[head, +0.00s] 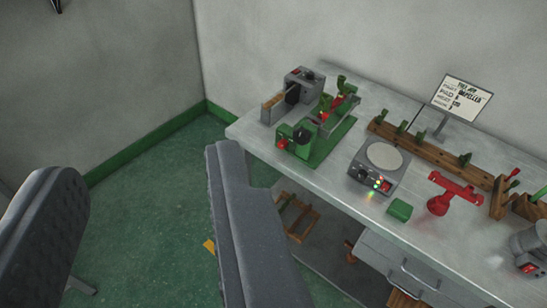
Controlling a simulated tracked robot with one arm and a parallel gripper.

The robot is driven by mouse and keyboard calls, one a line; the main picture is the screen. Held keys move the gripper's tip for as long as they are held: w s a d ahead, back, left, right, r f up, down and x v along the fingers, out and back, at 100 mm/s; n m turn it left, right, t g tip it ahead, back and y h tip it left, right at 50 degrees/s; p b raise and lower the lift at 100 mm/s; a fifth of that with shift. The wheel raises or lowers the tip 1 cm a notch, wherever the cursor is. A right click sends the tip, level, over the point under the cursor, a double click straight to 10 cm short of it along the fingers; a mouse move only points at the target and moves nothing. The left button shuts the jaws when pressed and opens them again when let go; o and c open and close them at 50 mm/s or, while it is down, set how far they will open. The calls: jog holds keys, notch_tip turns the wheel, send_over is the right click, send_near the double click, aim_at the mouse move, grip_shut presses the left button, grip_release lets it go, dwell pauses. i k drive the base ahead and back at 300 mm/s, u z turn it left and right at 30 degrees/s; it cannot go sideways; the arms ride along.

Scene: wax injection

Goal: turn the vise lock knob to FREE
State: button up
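My gripper (146,163) is open and empty. Its two dark grey fingers stand wide apart in the lower left, over the green floor and away from the bench things. A green bench machine (318,150) with a green base stands at the left end of the workbench (340,185). It has a dark round part (303,134) and a red part (283,144) at its front. I cannot tell which part is the vise lock knob, and no FREE marking is readable. The machine lies beyond and right of my right finger.
A grey box unit (304,80) stands behind the machine. A round-topped device (383,158) with lit buttons, a green block (400,209), a red stand (440,203), a wooden rack (432,147) and a sign (462,98) are to the right. Floor left of the bench is clear.

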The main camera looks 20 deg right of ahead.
aim_at(283, 142)
jog(key=z, duration=0.1)
jog(key=i, duration=0.95)
jog(key=u, duration=0.1)
